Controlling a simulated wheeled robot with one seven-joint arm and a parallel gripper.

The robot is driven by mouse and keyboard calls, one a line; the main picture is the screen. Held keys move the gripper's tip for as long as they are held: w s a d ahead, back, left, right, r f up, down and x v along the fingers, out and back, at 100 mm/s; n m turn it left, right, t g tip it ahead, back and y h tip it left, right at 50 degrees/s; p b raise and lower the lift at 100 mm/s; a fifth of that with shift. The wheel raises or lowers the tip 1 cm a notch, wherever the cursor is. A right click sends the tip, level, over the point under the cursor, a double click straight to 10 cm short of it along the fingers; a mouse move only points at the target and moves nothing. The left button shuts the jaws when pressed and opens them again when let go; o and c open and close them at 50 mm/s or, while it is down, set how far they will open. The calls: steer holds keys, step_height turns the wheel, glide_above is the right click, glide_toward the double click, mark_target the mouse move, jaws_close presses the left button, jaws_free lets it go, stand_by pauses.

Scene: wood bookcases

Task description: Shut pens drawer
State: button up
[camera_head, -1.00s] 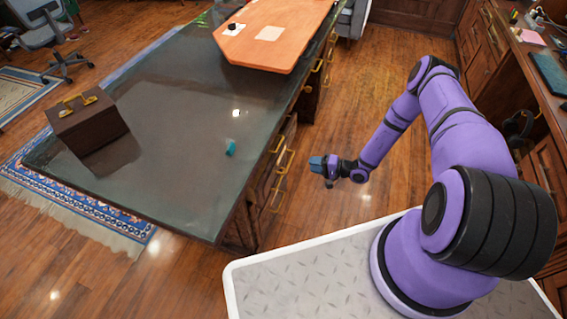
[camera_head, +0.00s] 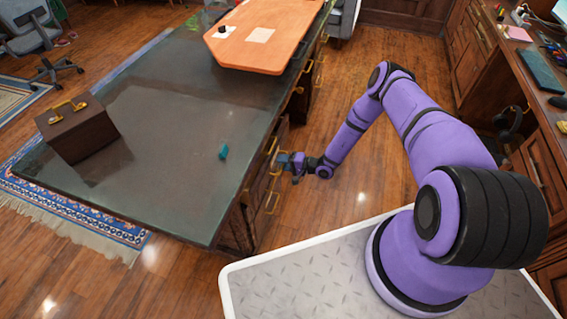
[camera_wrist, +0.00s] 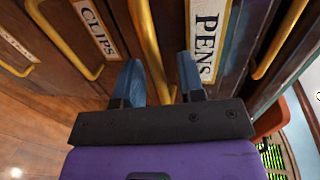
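The drawer labelled PENS (camera_wrist: 205,42) is close ahead in the wrist view, its white label turned on its side. A brass bar handle (camera_wrist: 148,45) runs just beside the label. My gripper (camera_wrist: 160,78) has its two blue fingers apart, one on each side of this handle; I cannot tell whether they touch it. In the head view my gripper (camera_head: 285,160) is beside the island's drawer fronts (camera_head: 262,185), below the dark top. How far the pens drawer stands out is not clear.
A drawer labelled CLIPS (camera_wrist: 95,28) is to the left in the wrist view. The dark island top (camera_head: 160,130) holds a brown box (camera_head: 78,130), a small teal object (camera_head: 223,152) and an orange board (camera_head: 268,45). Wood floor (camera_head: 370,180) is open right of the island.

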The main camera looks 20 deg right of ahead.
mark_target(273, 160)
jaws_close()
steer(key=shift+w+a+r, duration=0.1)
steer(key=shift+w+a, duration=0.55)
steer(key=shift+a, duration=0.3)
steer(key=shift+w+a, duration=0.65)
steer(key=shift+a, duration=0.25)
jaws_free()
steer(key=shift+a, duration=0.1)
steer(key=v, duration=1)
steer(key=shift+s+d, duration=0.15)
steer(key=shift+d, duration=0.2)
